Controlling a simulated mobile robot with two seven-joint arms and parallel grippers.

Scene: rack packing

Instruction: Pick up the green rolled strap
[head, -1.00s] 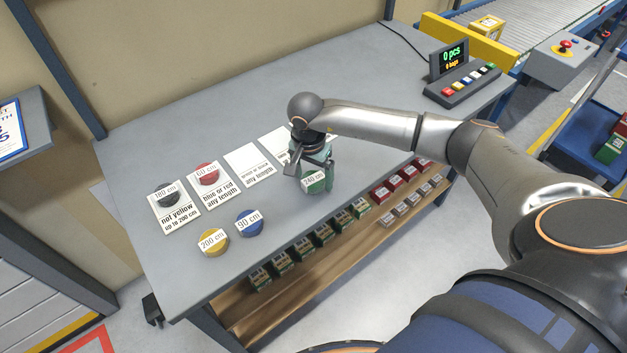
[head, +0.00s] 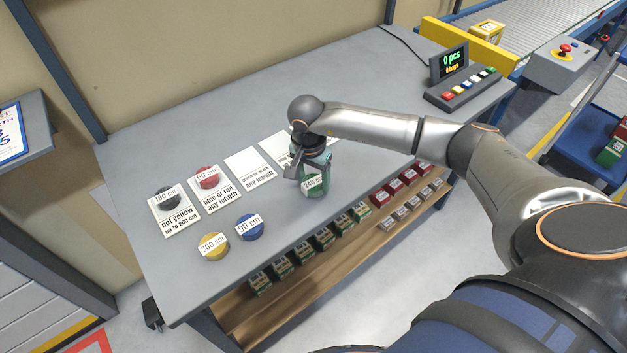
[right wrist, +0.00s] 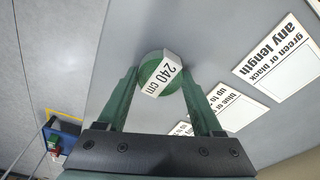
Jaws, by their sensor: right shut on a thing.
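The green rolled strap (head: 313,190) with a white "240 cm" label is at the table's front edge side, right of the blue strap. It also shows in the right wrist view (right wrist: 151,72), between the two fingers. My right gripper (head: 312,177) points down and is shut on the green strap. In the right wrist view its green fingers (right wrist: 160,85) lie on both sides of the roll. I cannot tell whether the strap touches the table. My left gripper is not in view.
A black strap (head: 167,197) and a red strap (head: 207,178) lie on printed cards. A yellow strap (head: 214,247) and a blue strap (head: 250,228) lie on the bare table (head: 180,275). A button box (head: 462,90) with a display stands at the back right. Small boxes fill the shelf below.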

